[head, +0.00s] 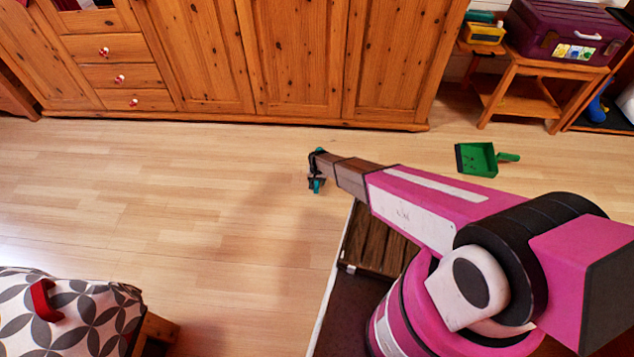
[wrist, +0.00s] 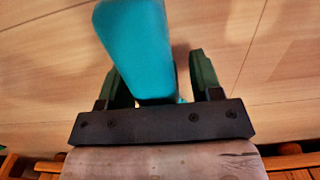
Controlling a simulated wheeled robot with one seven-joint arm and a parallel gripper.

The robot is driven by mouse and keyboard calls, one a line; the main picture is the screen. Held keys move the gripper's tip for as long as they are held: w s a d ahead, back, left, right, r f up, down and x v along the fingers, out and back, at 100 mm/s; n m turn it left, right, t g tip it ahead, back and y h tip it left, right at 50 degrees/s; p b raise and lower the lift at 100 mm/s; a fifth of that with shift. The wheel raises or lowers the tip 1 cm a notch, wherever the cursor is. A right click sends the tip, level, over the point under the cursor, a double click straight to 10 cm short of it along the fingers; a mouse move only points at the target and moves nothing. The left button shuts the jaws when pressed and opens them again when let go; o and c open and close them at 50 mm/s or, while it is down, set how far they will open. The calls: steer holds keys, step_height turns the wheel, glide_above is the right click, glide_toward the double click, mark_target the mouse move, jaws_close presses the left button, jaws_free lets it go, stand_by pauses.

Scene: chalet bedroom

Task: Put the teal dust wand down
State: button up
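The teal dust wand (wrist: 138,45) stands between the two dark fingers of my gripper (wrist: 160,85) in the wrist view, its wide end towards the camera. It overlaps the left finger; a strip of floor shows beside the right finger, and the actual contact is hidden. In the head view my gripper (head: 316,170) is at the end of the outstretched arm, over the wooden floor, with small teal bits of the wand (head: 317,187) above and below it.
Wooden cabinets (head: 295,60) line the back. A green dustpan (head: 477,159) lies on the floor to the right, near a small wooden table (head: 515,104) with a purple case (head: 565,32). A patterned seat (head: 85,315) stands at front left. The floor left of the gripper is clear.

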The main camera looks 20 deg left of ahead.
steer(key=shift+r, duration=0.1)
step_height(320, 180, up, 12)
steer(key=shift+w+r, duration=0.1)
steer(key=shift+w, duration=0.05)
stand_by(0.5)
steer(key=d+r+m, duration=0.1)
steer(key=d+r, duration=2.1)
steer(key=d, duration=0.3)
steer(key=s+d+r, duration=0.5)
steer(key=d+r, duration=0.4)
steer(key=d, duration=0.2)
steer(key=s+d+r+m, duration=0.1)
steer(key=s+d+r, duration=0.5)
steer(key=d+r, duration=0.4)
steer(key=shift+d+r+m, duration=0.25)
steer(key=shift+d+m, duration=0.05)
steer(key=shift+d, duration=0.85)
steer(key=shift+s, duration=0.1)
